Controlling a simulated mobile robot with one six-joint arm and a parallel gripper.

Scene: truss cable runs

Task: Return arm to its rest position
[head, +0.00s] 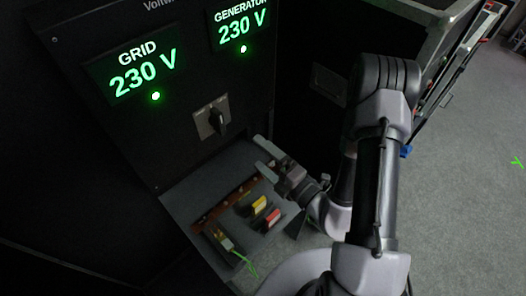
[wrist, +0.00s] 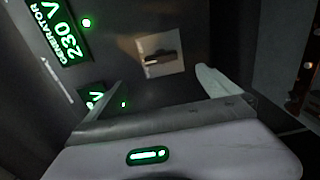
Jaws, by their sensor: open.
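My gripper (head: 265,157) is at the end of my arm (head: 375,170), above the grey shelf and in front of the dark cabinet, a little below and right of the rotary switch (head: 218,122). In the wrist view my gripper (wrist: 158,85) has its two fingers spread wide with nothing between them. The switch also shows there (wrist: 160,57), beyond the fingers, its black handle on a light plate.
The cabinet has a GRID display (head: 131,74) and a GENERATOR display (head: 242,27), both reading 230 V. The shelf (head: 185,200) holds a yellow block (head: 259,205) and a red block (head: 271,219). A black case (head: 420,40) stands at the right. Grey floor (head: 465,190) beyond is mostly clear.

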